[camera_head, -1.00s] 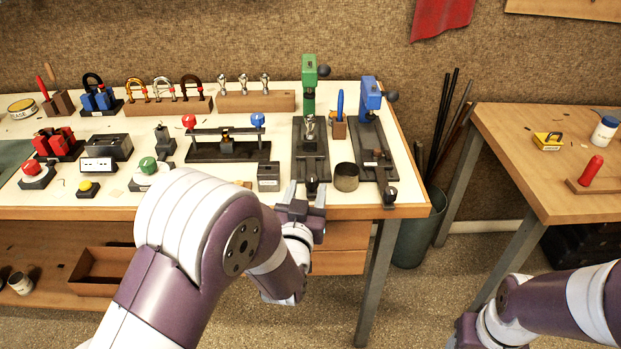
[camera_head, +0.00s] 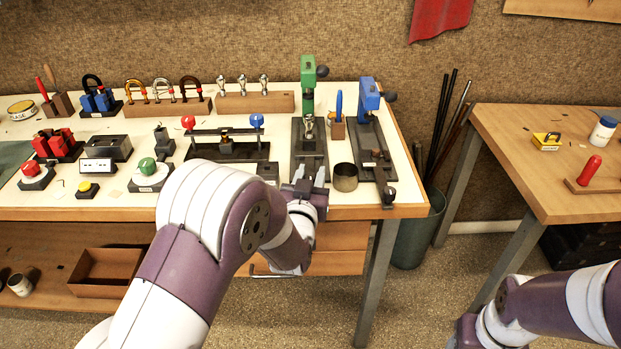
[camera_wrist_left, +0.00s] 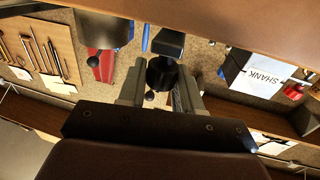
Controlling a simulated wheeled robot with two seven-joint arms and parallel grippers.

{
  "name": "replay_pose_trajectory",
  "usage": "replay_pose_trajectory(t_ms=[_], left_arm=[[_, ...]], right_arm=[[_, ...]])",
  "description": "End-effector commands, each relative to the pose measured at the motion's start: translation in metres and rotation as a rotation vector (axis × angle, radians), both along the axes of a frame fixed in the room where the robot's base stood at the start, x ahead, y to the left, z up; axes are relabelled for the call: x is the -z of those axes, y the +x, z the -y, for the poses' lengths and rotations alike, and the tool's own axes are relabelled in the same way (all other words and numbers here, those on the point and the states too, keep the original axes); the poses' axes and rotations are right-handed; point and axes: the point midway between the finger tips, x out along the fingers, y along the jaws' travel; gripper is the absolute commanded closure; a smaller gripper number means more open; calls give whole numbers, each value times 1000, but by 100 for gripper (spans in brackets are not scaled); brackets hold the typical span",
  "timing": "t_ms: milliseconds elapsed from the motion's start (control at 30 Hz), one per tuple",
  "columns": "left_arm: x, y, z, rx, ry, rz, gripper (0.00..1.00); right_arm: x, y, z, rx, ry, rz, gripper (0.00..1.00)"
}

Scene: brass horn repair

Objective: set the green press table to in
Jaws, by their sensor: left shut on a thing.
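The green press (camera_head: 308,90) stands at the back right of the workbench. Its long dark table (camera_head: 309,150) runs toward the front edge, with a small silver piece (camera_head: 309,128) standing at its far part under the press head. My left gripper (camera_head: 309,176) is at the near end of this table, shut on its dark front knob. In the left wrist view the knob (camera_wrist_left: 160,73) sits between the two fingers. The fingers largely hide the knob in the head view. My right arm shows at the lower right, with its gripper outside the picture.
A blue press (camera_head: 369,97) with its own dark table stands close on the right. A round metal cup (camera_head: 345,177) stands between the two tables, near my left gripper. A blue-handled tool in a block (camera_head: 338,118) stands behind it. A clamp fixture (camera_head: 225,150) is on the left.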

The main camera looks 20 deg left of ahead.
Motion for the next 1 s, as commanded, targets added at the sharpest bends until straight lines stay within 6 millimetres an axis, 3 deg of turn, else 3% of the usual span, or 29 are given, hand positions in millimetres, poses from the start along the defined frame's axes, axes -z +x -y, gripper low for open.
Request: replay_pose_trajectory(t_ms=[200, 500, 533, 567, 867, 1000], left_arm=[[1, 30, -9, -2, -1, 4, 100], [0, 33, -10, 0, 0, 1, 100], [0, 33, -10, 0, 0, 1, 60], [0, 33, -10, 0, 0, 1, 50], [-1, 32, -10, 0, 0, 2, 48], [-1, 19, -8, 0, 0, 2, 48]], right_arm=[[12, 0, 0, 0, 0, 0, 43], [11, 0, 0, 0, 0, 0, 43], [11, 0, 0, 0, 0, 0, 43], [11, 0, 0, 0, 0, 0, 43], [11, 0, 0, 0, 0, 0, 43], [11, 0, 0, 0, 0, 0, 43]])
